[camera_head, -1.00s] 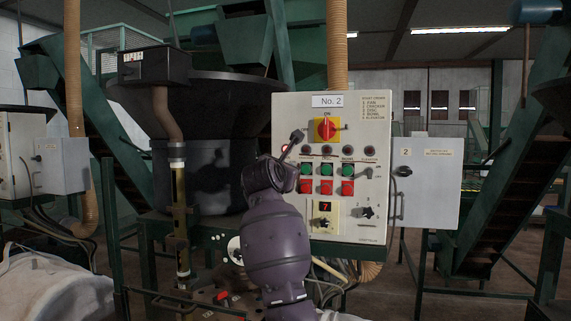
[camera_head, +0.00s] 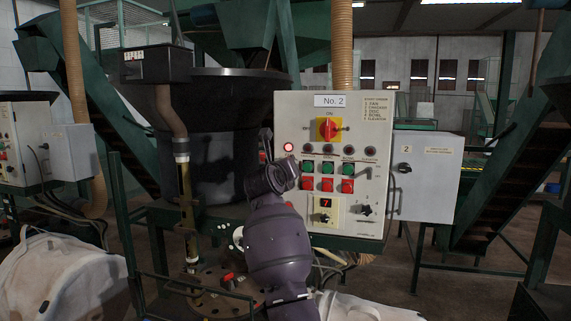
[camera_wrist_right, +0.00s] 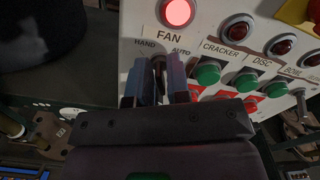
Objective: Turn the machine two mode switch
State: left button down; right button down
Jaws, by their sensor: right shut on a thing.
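The No. 2 machine's control panel (camera_head: 377,145) is light grey with a red and yellow main switch (camera_head: 327,128). My right gripper (camera_wrist_right: 156,84) is at the panel's left edge, below the lit red FAN lamp (camera_wrist_right: 178,12). In the right wrist view its two fingers are shut on a dark switch knob (camera_wrist_right: 158,64) between the HAND and AUTO labels. The fingers hide most of the knob, so I cannot tell its exact angle. In the head view my right wrist covers this switch. My left gripper is out of view.
Green and red push buttons (camera_head: 327,184) sit right of my gripper. A small grey box (camera_head: 427,180) adjoins the panel on the right. A vertical pipe (camera_head: 183,200) and a large black bowl (camera_head: 222,120) stand left. White bags (camera_head: 62,283) are below.

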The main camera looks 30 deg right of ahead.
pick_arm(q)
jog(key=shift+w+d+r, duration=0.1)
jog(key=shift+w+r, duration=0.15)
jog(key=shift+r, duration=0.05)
pick_arm(e)
jog(key=shift+n, duration=0.5)
jog(key=c, duration=1.3)
grip_release()
pick_arm(q)
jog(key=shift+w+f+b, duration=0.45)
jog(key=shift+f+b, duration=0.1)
jog(key=shift+b, duration=0.65)
pick_arm(e)
jog(key=v, duration=1.1)
